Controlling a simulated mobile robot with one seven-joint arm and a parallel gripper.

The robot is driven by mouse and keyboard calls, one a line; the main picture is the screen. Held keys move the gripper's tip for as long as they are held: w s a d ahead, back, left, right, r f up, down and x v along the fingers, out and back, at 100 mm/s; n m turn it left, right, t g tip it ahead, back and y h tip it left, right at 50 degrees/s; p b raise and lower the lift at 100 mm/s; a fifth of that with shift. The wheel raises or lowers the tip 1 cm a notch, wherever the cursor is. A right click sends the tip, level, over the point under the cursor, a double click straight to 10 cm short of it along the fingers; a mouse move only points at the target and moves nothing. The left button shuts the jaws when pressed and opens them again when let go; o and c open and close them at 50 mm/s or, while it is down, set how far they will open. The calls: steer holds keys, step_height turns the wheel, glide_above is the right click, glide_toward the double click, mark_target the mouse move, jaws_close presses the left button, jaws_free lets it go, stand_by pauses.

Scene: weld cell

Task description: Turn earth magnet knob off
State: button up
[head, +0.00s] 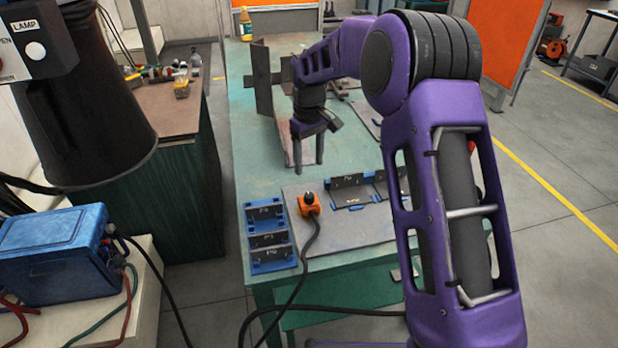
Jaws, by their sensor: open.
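The earth magnet (311,206) is an orange block with a black knob (309,197) on top. It sits on a grey metal plate (297,239) near the front of the green table, and a black cable runs from it toward the front. My gripper (309,169) is above the table behind the magnet, pointing down, with its two fingers apart and nothing visible between them. It is clear of the knob. The knob's marking and turned position are too small to tell.
A blue rack (269,268) with dark plates stands left of the magnet. A blue fixture holding dark plates (352,200) lies to its right, partly behind my arm. Upright brown metal plates (262,80) stand farther back. A blue box (55,252) is at front left.

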step_height(320, 180, up, 7)
steer(key=shift+a+f, duration=0.1)
stand_by(0.4)
